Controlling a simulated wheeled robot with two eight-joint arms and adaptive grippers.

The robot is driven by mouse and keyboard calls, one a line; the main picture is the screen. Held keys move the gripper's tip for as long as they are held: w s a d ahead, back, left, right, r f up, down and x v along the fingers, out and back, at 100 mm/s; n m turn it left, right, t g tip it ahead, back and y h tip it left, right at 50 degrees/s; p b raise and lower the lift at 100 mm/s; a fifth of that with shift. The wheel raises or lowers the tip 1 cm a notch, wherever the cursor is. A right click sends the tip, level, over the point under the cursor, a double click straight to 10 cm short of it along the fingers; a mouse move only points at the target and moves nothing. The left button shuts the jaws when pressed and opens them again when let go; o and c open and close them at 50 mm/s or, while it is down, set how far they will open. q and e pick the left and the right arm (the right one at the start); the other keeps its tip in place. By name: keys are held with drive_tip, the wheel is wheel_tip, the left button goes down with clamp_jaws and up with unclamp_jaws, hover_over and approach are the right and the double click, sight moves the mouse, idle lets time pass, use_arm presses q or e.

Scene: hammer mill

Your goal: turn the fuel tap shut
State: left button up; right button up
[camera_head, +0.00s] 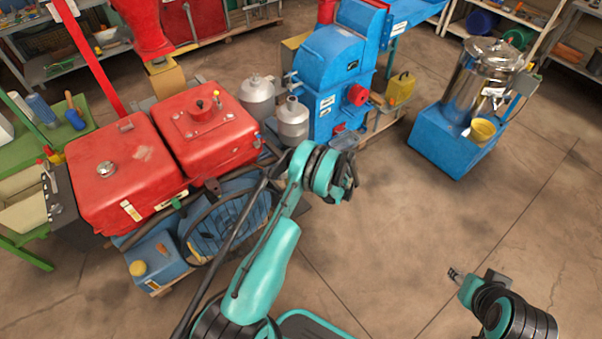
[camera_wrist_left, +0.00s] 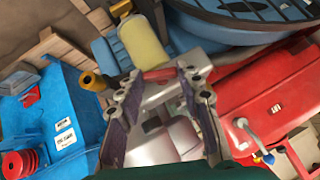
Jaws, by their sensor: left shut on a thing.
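In the left wrist view, my left gripper (camera_wrist_left: 162,76) is shut on a small red piece (camera_wrist_left: 160,73) between its fingertips, which looks like the fuel tap's handle. Most of the tap is hidden by the fingers. A cream cylinder (camera_wrist_left: 146,42) with a grey end is just beyond the fingertips. In the head view, my left gripper (camera_head: 347,175) is near the grey cans and the blue mill, and its wrist hides what it holds. My right gripper (camera_head: 455,274) is over bare floor at the lower right, away from the machines; its opening is too small to read.
The red engine (camera_head: 120,170) stands left of my left arm. Two grey cans (camera_head: 291,122) and the blue mill (camera_head: 330,70) stand behind the gripper. A steel drum (camera_head: 480,75) on a blue base is at the right. The floor at the right is clear.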

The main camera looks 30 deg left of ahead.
use_arm(q)
drive_tip(key=t, duration=0.1)
drive_tip(key=n+t+h, duration=0.1)
drive_tip(key=t, duration=0.1)
drive_tip(key=shift+s+a+n, duration=0.15)
drive_tip(key=shift+s+n, duration=0.1)
drive_tip(key=shift+n, duration=0.05)
drive_tip(key=o, duration=1.2)
drive_tip(key=shift+c, duration=0.2)
drive_tip(key=v, duration=1.2)
drive_tip(key=shift+r, duration=0.2)
drive_tip(key=shift+a, duration=0.1)
